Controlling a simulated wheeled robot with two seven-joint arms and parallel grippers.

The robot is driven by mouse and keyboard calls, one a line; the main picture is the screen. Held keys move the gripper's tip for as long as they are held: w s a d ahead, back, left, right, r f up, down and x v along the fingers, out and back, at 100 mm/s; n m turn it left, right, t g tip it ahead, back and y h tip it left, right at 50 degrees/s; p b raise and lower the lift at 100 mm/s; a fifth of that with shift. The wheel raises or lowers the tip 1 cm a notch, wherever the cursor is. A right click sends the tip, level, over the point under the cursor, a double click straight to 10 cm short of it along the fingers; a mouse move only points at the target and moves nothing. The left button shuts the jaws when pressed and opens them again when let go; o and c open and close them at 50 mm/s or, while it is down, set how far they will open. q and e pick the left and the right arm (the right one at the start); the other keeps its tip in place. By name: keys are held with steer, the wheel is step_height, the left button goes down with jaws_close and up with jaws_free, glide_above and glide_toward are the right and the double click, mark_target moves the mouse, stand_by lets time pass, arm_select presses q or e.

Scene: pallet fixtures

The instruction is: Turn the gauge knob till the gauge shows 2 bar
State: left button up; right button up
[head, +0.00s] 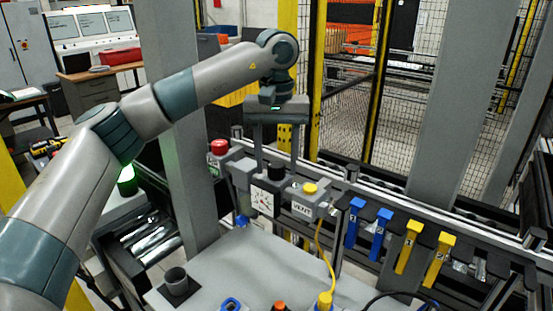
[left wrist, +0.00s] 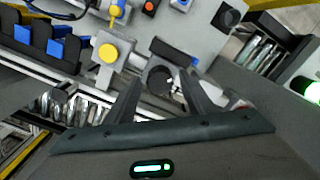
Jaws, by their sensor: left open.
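The black gauge knob (head: 276,171) stands on top of a grey box on the rail. The white gauge dial (head: 262,201) is on the box's front below it; its reading is too small to tell. My left gripper (head: 277,165) points down over the box, open, with one finger on each side of the knob. In the left wrist view the round knob (left wrist: 160,79) shows between the two fingertips (left wrist: 159,84), with no clear contact. My right gripper is not in view.
A yellow button (head: 310,188) on a box marked VENT is just right of the gauge. A red button (head: 219,147) is to the left. Blue clips (head: 353,222) and yellow clips (head: 408,246) hang along the rail. A grey table (head: 245,268) lies in front.

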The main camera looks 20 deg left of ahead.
arm_select(q)
steer(key=c, duration=1.1)
steer(key=shift+o, duration=0.2)
